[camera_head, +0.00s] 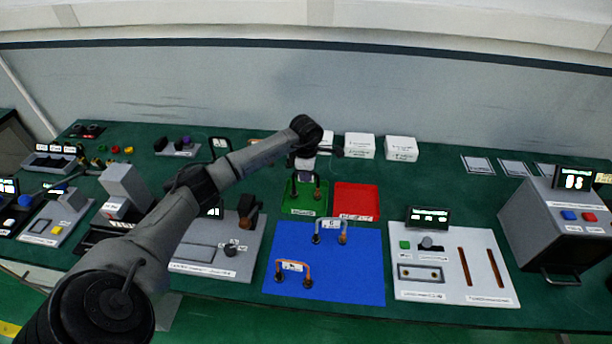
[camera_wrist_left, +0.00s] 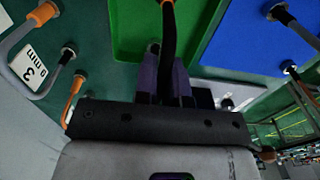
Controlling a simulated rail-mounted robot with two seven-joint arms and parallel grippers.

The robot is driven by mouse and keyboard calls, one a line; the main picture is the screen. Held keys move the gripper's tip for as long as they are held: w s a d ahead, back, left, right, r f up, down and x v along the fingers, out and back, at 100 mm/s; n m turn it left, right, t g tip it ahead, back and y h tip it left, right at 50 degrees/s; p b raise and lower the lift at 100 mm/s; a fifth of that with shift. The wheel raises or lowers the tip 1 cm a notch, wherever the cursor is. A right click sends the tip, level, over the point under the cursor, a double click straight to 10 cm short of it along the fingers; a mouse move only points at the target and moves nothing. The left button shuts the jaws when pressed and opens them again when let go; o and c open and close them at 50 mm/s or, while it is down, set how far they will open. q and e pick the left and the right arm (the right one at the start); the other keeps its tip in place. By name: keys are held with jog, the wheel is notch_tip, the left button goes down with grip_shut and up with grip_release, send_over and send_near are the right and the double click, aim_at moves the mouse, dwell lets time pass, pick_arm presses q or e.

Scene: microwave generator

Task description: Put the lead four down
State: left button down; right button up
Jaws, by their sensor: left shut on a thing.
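My left gripper (camera_head: 305,172) is over the green tray (camera_head: 293,207), shut on a lead (camera_head: 318,188) with an orange and black end. In the left wrist view the purple fingers (camera_wrist_left: 165,82) close around this lead (camera_wrist_left: 168,30), with the green tray (camera_wrist_left: 128,40) just beyond. The fingers partly hide the lead, and its number cannot be read, so I cannot confirm that it is lead four. I cannot tell whether it touches the tray floor. My right gripper is not in view.
Two leads, one at the back (camera_head: 330,224) and one at the front (camera_head: 294,267), stand on the blue mat (camera_head: 350,275). A red tray (camera_head: 356,202) is right of the green one. A lead tagged 3 (camera_wrist_left: 35,70) is at left in the wrist view. White boxes (camera_head: 360,146) stand behind.

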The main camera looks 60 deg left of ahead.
pick_arm(q)
jog(key=shift+f, duration=0.4)
jog(key=shift+f, duration=0.1)
jog(key=c, duration=1.2)
grip_release()
jog(key=shift+r, duration=0.25)
notch_tip(320, 180, up, 10)
jog(key=shift+r+p, duration=0.25)
jog(key=shift+p, duration=0.1)
jog(key=shift+r, duration=0.6)
